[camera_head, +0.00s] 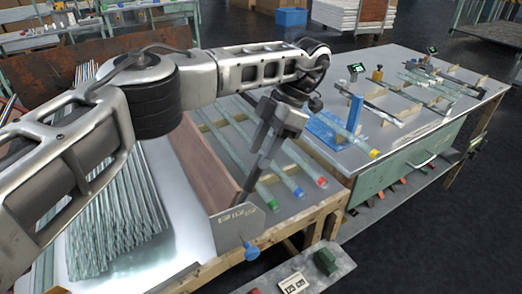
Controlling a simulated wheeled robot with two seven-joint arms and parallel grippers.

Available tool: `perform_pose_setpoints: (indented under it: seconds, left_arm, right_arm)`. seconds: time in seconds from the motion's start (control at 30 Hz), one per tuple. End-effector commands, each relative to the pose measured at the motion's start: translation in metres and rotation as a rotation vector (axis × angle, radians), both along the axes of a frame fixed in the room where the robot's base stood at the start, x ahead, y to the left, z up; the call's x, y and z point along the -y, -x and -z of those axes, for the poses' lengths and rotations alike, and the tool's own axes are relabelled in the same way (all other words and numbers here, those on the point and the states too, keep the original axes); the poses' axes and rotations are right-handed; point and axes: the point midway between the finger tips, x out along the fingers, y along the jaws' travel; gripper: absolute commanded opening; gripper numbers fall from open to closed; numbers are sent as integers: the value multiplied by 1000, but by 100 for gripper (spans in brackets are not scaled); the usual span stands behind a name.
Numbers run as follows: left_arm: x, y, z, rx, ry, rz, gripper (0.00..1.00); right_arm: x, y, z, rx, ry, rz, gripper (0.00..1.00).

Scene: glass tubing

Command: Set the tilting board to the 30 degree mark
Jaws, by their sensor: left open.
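A blue knob (251,253) sticks out at the front of this plate. My left gripper (250,175) is open and points down, with its fingers over the board's near right edge, just above the end plate. I cannot tell whether a finger touches the board. My right gripper is out of view.
A heap of glass tubes (110,205) lies left of the board. Glass tubes with green, blue and red caps (321,182) lie on wooden racks to the right. A blue stand (353,112) is beyond them. A green box (325,262) sits on a low shelf in front.

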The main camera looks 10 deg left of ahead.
Motion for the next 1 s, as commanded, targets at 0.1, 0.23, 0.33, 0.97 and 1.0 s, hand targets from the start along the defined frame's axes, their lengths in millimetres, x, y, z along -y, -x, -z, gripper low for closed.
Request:
perform_pose_setpoints:
  seconds: [0.1,0.23,0.33,0.97,1.0]
  left_arm:
    - [2,14,-21,1,-2,3,43]
    - [6,34,-43,1,-2,3,43]
    - [9,52,-53,-2,-2,2,43]
    - [27,129,-88,-3,-2,-3,43]
    - [27,129,-88,-3,-2,-3,43]
  right_arm:
    - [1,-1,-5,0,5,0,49]
    - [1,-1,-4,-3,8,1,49]
    - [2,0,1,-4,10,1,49]
    - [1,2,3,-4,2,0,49]
    - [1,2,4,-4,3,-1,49]
